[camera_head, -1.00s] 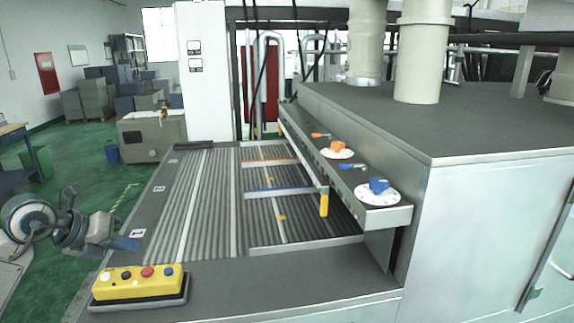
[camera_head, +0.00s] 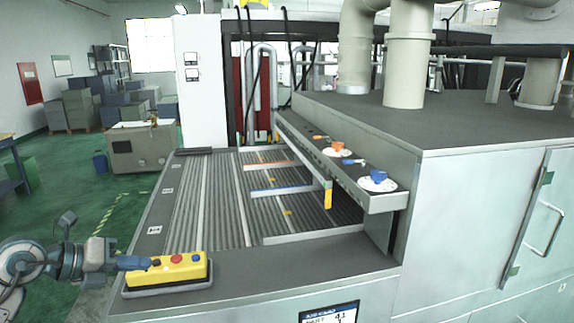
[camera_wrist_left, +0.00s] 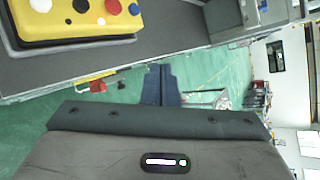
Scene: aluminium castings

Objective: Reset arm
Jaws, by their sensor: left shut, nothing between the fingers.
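My left gripper (camera_head: 140,263) comes in from the lower left in the head view. Its dark blue fingers are shut together and empty. In the picture the fingertips overlap the left end of the yellow button box (camera_head: 190,274); I cannot tell whether they touch it. In the left wrist view, the shut fingers (camera_wrist_left: 160,84) appear over green floor, with the yellow box (camera_wrist_left: 60,25) at the upper left, apart from them. My right gripper is not in view.
The box stands on the front ledge of a grey machine with a ribbed conveyor bed (camera_head: 205,205). A side shelf holds an orange knob (camera_head: 337,147) and a blue knob (camera_head: 378,177). A grey cabinet (camera_head: 480,220) stands at right. Green floor (camera_head: 75,195) is open at left.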

